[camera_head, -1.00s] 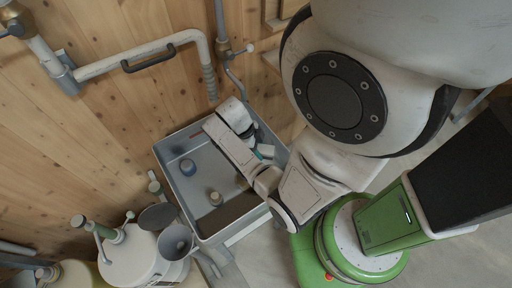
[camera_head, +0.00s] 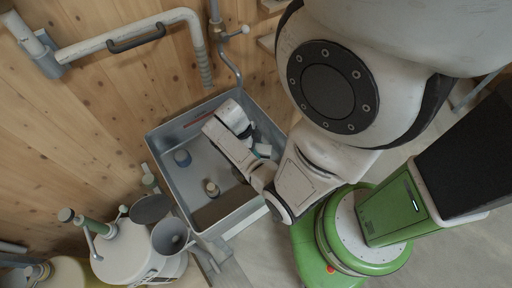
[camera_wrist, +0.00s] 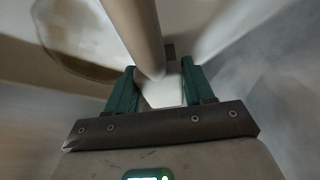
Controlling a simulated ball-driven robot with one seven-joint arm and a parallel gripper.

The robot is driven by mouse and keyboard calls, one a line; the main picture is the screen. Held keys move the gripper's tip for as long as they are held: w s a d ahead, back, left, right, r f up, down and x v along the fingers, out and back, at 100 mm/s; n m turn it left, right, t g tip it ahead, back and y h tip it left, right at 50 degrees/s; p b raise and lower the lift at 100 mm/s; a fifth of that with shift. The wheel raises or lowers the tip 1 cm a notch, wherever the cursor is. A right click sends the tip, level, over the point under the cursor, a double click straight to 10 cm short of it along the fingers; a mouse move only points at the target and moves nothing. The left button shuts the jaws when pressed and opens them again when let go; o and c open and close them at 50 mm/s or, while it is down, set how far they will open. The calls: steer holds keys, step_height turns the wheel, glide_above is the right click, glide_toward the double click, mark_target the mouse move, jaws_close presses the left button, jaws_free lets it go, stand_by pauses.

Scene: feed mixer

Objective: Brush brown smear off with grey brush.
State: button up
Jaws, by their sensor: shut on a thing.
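My gripper (camera_wrist: 160,82) has green fingers, shut on a pale, long-handled thing (camera_wrist: 140,32) that I take to be the grey brush. The handle runs up past the fingers in the wrist view; its bristles cannot be made out. A blurred brown curved mark (camera_wrist: 82,66), perhaps the brown smear, lies on a pale surface at upper left, apart from the fingers. In the head view my arm reaches into a grey tub (camera_head: 172,178); the fingers and brush are mostly hidden there. A dark brown patch (camera_head: 222,208) shows along the tub's near side.
A white vessel with a funnel (camera_head: 172,236) stands at lower left. Pipes run along the wooden wall behind.

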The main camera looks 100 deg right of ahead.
mark_target(233, 168)
steer(key=shift+f+b, duration=0.5)
steer(key=shift+f, duration=0.1)
stand_by(0.7)
steer(key=shift+w, duration=0.1)
steer(key=shift+w+a+r+p, duration=0.1)
steer(key=shift+w+a+p, duration=0.25)
steer(key=shift+w, duration=0.3)
steer(key=shift+w+a+r+p, duration=0.1)
steer(key=shift+w+a+p, duration=0.1)
steer(key=shift+w+a, duration=0.35)
steer(key=shift+w+d, duration=0.1)
steer(key=shift+w, duration=0.15)
steer(key=shift+w+a+f+p, duration=0.15)
steer(key=shift+w+a, duration=0.4)
steer(key=shift+w, duration=0.45)
steer(key=shift+w+a+p, duration=0.1)
steer(key=shift+w+a, duration=0.4)
steer(key=shift+w, duration=0.55)
steer(key=shift+w+a+f+p, duration=0.15)
steer(key=shift+w+a, duration=0.4)
steer(key=shift+w, duration=0.45)
steer(key=shift+w+a+r+p, duration=0.15)
steer(key=shift+w+a, duration=0.3)
steer(key=shift+w, duration=0.3)
steer(key=shift+w+a+r+p, duration=0.15)
steer(key=shift+w+a, duration=0.25)
steer(key=shift+w, duration=0.35)
